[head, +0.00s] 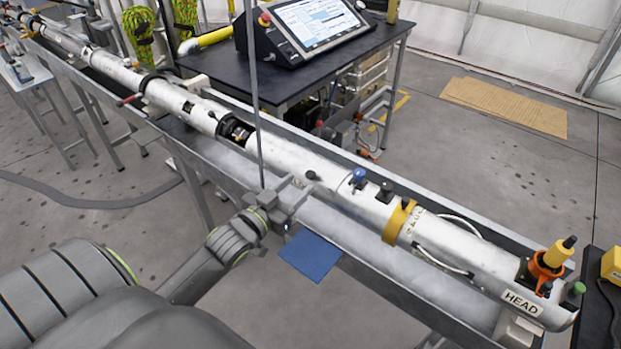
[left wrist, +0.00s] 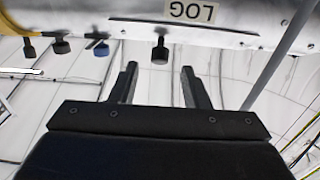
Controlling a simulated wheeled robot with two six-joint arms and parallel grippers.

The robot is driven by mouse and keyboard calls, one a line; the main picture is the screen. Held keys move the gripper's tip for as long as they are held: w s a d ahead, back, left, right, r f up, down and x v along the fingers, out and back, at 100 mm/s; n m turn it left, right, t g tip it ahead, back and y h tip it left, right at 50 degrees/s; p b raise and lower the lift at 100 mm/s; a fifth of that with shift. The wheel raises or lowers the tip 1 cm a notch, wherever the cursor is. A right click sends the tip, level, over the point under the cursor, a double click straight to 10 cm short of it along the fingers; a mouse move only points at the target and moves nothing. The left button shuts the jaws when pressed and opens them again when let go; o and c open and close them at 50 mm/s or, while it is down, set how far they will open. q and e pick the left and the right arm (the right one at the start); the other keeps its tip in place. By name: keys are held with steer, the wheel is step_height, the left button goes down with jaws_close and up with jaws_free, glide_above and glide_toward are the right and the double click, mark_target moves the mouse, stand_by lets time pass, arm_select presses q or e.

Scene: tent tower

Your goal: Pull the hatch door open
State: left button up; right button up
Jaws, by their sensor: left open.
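A long white tube (head: 330,178) lies along a grey metal trough. A small black knob (head: 311,175) sticks out of its side; it also shows in the left wrist view (left wrist: 160,52), beside an upside-down label reading LOG (left wrist: 191,11). My left gripper (head: 297,184) is at the trough's near side, close to the tube. In the left wrist view its open fingers (left wrist: 159,69) point at the knob, which appears centred between them near the tips. I cannot tell whether they touch it. My right gripper is out of view.
A blue knob (head: 358,176), a black knob (head: 385,190) and a yellow band (head: 399,221) sit further right on the tube. A thin upright pole (head: 255,90) stands close to my left gripper. A console (head: 305,28) stands behind.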

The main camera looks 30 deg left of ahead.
mark_target(308, 177)
arm_select(q)
steer(key=w, duration=0.6)
steer(key=shift+d, duration=0.25)
jaws_close()
